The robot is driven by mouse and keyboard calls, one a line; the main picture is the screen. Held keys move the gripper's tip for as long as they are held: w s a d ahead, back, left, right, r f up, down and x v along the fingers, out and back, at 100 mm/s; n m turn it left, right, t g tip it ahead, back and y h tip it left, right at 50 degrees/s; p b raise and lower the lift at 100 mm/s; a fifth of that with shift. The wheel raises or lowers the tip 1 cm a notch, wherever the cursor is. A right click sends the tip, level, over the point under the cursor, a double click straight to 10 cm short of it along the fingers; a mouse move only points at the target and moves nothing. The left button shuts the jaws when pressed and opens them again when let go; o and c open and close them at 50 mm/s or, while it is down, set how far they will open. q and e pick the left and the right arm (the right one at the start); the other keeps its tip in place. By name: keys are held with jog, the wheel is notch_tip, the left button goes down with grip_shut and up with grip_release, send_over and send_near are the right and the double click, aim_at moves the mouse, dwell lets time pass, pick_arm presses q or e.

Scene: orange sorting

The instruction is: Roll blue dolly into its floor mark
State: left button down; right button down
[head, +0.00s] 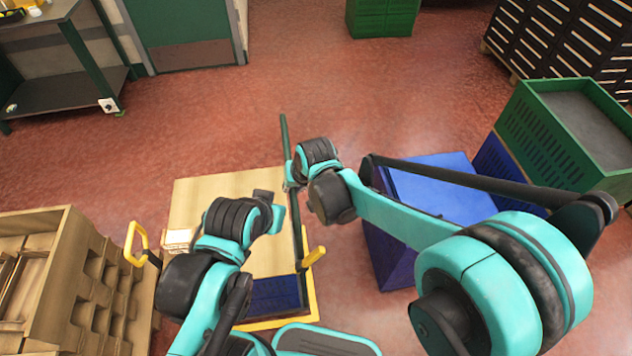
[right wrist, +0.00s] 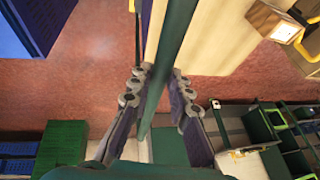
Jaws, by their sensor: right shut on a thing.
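My right gripper (head: 291,178) is shut on a dark green bar (head: 284,135), which runs along the right side of a pale wooden platform (head: 195,205). In the right wrist view, both fingers (right wrist: 157,78) close on the green bar (right wrist: 170,60) from either side. A dark blue panel (head: 275,292) shows at the platform's near end; I cannot tell whether it belongs to the blue dolly. My left gripper (head: 268,203) is over the platform, its fingers mostly hidden by its wrist. No floor mark can be made out clearly.
A blue crate (head: 440,190) stands right of the platform, partly behind my right arm. A green crate (head: 590,120) is farther right. A wooden rack (head: 60,290) stands at left, near a yellow handle (head: 135,243). Red floor (head: 300,75) is open beyond the platform.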

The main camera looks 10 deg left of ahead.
jog(key=shift+s+a, duration=0.3)
jog(key=shift+a, duration=0.35)
jog(key=shift+s+a, duration=0.25)
jog(key=shift+a, duration=0.35)
jog(key=c, duration=1.4)
grip_release()
jog(key=shift+a, duration=0.2)
jog(key=v, duration=1.2)
